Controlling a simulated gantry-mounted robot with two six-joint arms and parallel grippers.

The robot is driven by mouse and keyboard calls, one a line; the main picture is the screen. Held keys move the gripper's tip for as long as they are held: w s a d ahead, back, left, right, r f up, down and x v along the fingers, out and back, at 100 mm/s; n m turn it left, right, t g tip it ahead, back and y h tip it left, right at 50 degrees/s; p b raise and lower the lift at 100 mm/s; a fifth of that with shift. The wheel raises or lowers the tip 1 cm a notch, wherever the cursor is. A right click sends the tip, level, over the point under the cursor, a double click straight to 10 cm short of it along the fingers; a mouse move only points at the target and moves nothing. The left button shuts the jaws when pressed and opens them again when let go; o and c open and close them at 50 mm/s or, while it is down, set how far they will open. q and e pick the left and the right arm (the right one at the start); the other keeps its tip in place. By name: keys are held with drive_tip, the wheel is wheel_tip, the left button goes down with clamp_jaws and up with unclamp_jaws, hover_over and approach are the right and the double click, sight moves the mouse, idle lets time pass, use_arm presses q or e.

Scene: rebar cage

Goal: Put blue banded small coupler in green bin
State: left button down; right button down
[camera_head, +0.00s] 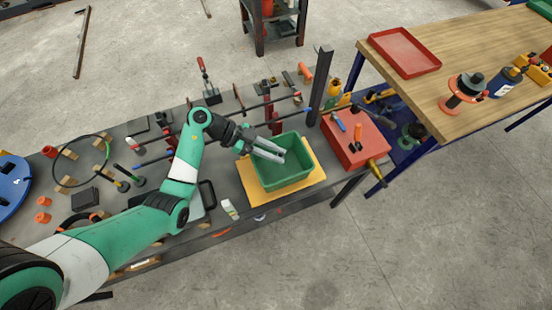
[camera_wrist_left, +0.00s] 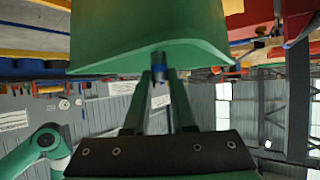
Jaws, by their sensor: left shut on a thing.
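The green bin (camera_head: 285,180) stands on a yellow board on the grey bench. My left gripper (camera_head: 279,152) reaches in from the left with its fingertips over the bin opening. In the left wrist view my left gripper (camera_wrist_left: 160,75) is shut on the small coupler (camera_wrist_left: 159,66), a dark short cylinder with a blue band, at the fingertips. The wall of the green bin (camera_wrist_left: 150,35) fills the upper part of that view, close to the coupler. In the head view the coupler is too small to make out. My right gripper is not in view.
A yellow board (camera_head: 253,190) lies under the bin. A red toolbox (camera_head: 362,150) with tools stands right of it, and a dark upright post (camera_head: 320,85) is behind. Several clamps and bars clutter the bench behind. A wooden table (camera_head: 440,75) with a red tray (camera_head: 404,50) is at the right.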

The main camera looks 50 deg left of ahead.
use_arm(q)
drive_tip(key=f+b, duration=0.2)
drive_tip(key=f, duration=0.1)
drive_tip(key=shift+w+f, duration=0.1)
drive_tip(key=shift+w, duration=0.1)
drive_tip(key=shift+f, duration=0.25)
drive_tip(key=shift+r, duration=0.1)
